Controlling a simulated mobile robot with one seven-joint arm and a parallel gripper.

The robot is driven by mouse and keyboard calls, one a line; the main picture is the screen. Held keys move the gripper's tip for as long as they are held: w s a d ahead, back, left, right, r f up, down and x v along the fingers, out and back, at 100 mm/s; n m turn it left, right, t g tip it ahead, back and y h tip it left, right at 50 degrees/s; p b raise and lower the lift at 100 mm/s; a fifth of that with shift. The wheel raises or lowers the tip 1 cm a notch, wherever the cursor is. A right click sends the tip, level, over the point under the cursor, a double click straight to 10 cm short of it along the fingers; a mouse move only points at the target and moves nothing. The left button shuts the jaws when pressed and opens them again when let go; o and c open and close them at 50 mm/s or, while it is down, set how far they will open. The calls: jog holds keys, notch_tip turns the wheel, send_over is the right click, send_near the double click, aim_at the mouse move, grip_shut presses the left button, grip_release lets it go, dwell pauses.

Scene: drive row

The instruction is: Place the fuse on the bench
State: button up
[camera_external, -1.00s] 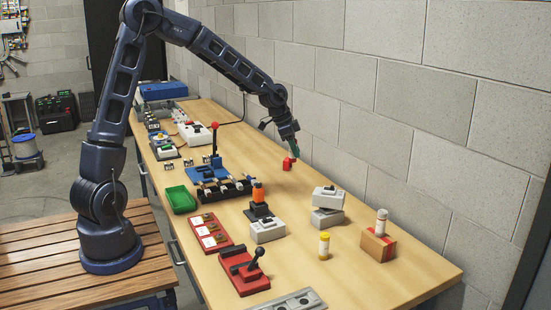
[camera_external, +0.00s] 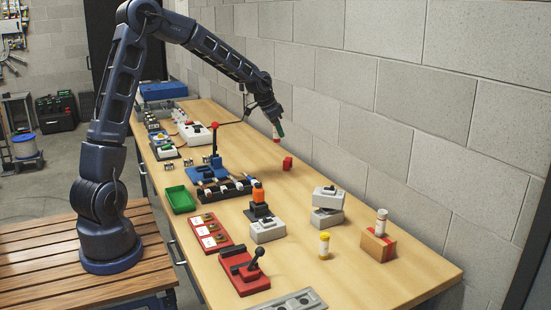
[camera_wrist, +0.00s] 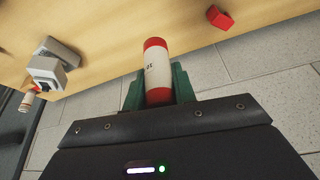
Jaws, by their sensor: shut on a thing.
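My gripper (camera_external: 278,130) is shut on the fuse, a white cylinder with red ends and dark lettering, which shows between the green fingers in the wrist view (camera_wrist: 157,72). In the external view the fuse (camera_external: 276,133) is small and hangs below the fingers, held in the air above the bench (camera_external: 305,190) near the block wall. A small red block (camera_external: 287,163) sits on the bench below and slightly right of the fuse; it also shows apart from the fuse in the wrist view (camera_wrist: 219,17).
A black rack (camera_external: 225,190) and green tray (camera_external: 180,199) lie left. Bench around the red block is clear.

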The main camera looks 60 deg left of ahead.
jog(key=s+a+n+y, duration=0.1)
jog(key=s+a+n, duration=0.3)
jog(key=a, duration=1.1)
jog(key=s+a+n+y, duration=0.2)
jog(key=s+a+n, duration=0.1)
jog(key=a, duration=1.1)
jog(key=s+a+n+g+y, duration=0.1)
jog(key=s+a+n, duration=0.2)
jog(key=s+a, duration=0.7)
jog(key=s+a+n+g, duration=0.1)
jog(key=s+a+n, duration=0.2)
jog(key=s+a, duration=0.7)
jog(key=shift+y, duration=0.3)
jog(key=d+x, duration=0.1)
jog(key=x, duration=0.5)
jog(key=d+f+x, duration=0.1)
jog(key=x, duration=0.6)
jog(key=s+d+x, duration=0.1)
jog(key=x, duration=0.5)
jog(key=shift+w+f, duration=0.1)
jog(key=shift+f, duration=0.4)
jog(key=shift+f, duration=0.15)
jog(key=o, duration=1)
jog(key=v, duration=1.2)
